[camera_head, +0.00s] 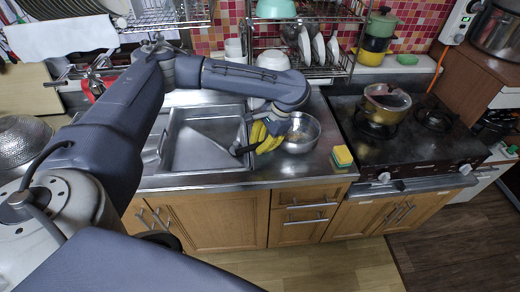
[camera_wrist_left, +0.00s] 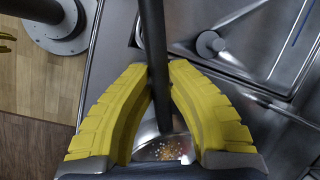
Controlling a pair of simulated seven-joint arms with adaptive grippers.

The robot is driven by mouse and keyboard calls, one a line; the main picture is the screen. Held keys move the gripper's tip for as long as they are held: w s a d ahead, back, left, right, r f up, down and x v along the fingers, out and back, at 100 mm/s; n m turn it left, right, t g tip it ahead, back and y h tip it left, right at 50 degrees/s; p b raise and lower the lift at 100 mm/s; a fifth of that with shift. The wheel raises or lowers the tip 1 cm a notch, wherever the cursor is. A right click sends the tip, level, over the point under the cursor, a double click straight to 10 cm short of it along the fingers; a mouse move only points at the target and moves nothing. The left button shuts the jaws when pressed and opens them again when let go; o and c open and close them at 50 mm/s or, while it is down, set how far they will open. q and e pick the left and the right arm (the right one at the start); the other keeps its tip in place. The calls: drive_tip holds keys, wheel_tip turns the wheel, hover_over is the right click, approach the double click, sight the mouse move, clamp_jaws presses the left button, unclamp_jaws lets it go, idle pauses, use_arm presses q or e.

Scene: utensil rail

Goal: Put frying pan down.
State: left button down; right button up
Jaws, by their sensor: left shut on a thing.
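The frying pan (camera_head: 300,132) is a round metal pan with brownish contents, over the counter just right of the sink. Its dark handle (camera_head: 238,151) points left, toward the sink. My left gripper (camera_head: 267,140) has yellow fingers and is shut on this handle. In the left wrist view, the fingers (camera_wrist_left: 160,75) close around the dark handle (camera_wrist_left: 153,30). Part of the pan (camera_wrist_left: 165,147) with specks inside shows between the fingers. I cannot tell whether the pan touches the counter. My right gripper is not in view.
The empty-looking sink (camera_head: 205,140) lies left of the pan. A yellow and green sponge (camera_head: 342,155) sits right of it, near the counter's front edge. A pot (camera_head: 386,103) stands on the black stove (camera_head: 425,145). A dish rack (camera_head: 310,70) stands behind.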

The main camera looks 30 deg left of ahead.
use_arm(q)
drive_tip(key=shift+f, duration=1.2)
drive_tip(key=c, duration=1.4)
unclamp_jaws()
drive_tip(key=shift+f, duration=0.1)
drive_tip(key=shift+v, duration=6.1)
